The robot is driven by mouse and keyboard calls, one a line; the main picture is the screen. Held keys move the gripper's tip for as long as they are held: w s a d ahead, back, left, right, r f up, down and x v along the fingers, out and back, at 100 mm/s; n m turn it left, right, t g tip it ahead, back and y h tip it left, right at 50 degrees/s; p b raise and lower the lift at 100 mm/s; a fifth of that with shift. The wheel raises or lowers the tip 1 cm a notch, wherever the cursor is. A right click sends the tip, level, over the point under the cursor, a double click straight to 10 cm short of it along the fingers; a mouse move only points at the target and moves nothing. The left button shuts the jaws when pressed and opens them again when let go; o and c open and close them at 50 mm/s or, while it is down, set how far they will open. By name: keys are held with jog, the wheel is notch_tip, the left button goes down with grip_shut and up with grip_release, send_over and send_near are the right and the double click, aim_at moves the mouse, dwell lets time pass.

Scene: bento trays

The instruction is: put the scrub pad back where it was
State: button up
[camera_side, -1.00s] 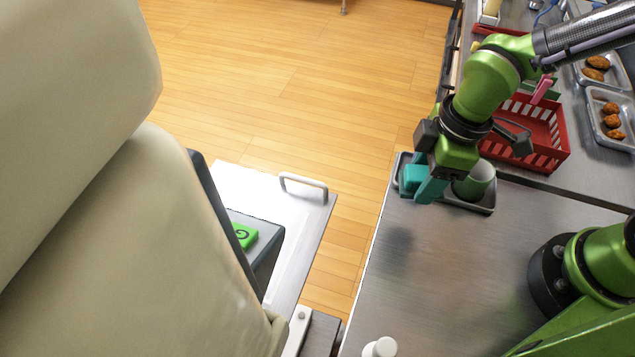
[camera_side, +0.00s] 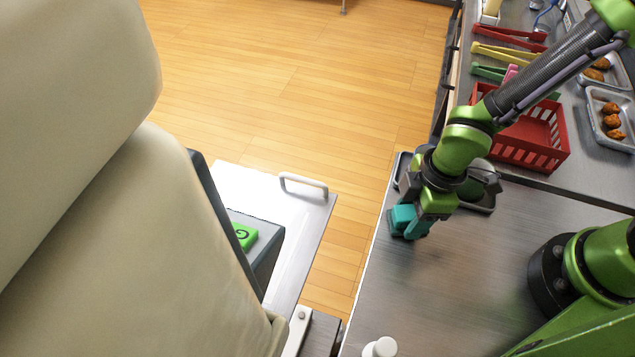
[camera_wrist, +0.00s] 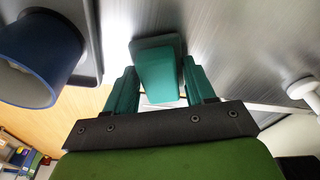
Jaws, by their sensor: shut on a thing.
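The teal scrub pad (camera_side: 403,217) is at my gripper (camera_side: 412,230), over the metal counter near its left edge, just in front of the grey tray (camera_side: 402,166). In the wrist view the pad (camera_wrist: 158,70) sits between the two teal fingers of my gripper (camera_wrist: 160,82), which is shut on it. I cannot tell whether the pad touches the counter. The tray is partly hidden by my arm. A cup stands in the tray, mostly hidden in the side view; in the wrist view the cup (camera_wrist: 40,48) looks dark blue, at the upper left.
A red basket (camera_side: 530,140) stands behind the tray at right, with coloured tongs (camera_side: 505,50) beyond it. Food trays (camera_side: 612,118) lie at far right. A white object (camera_side: 380,347) stands at the front edge. The middle counter (camera_side: 450,290) is clear.

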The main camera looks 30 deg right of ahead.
jog(key=o, duration=1)
jog(key=shift+f, duration=0.1)
notch_tip(320, 180, up, 12)
jog(key=d, duration=0.2)
jog(key=d+r+m+t, duration=0.2)
jog(key=d+r+m, duration=0.2)
jog(key=m, duration=0.2)
jog(key=d+r+m+t, duration=0.2)
jog(key=d+r+m, duration=0.2)
jog(key=d+m, duration=0.1)
jog(key=d+r+m+t, duration=0.2)
jog(key=d+r+m, duration=0.2)
jog(key=d+m, duration=0.1)
jog(key=shift+s+m+t, duration=0.25)
jog(key=shift+m+t, duration=0.05)
jog(key=shift+m, duration=0.6)
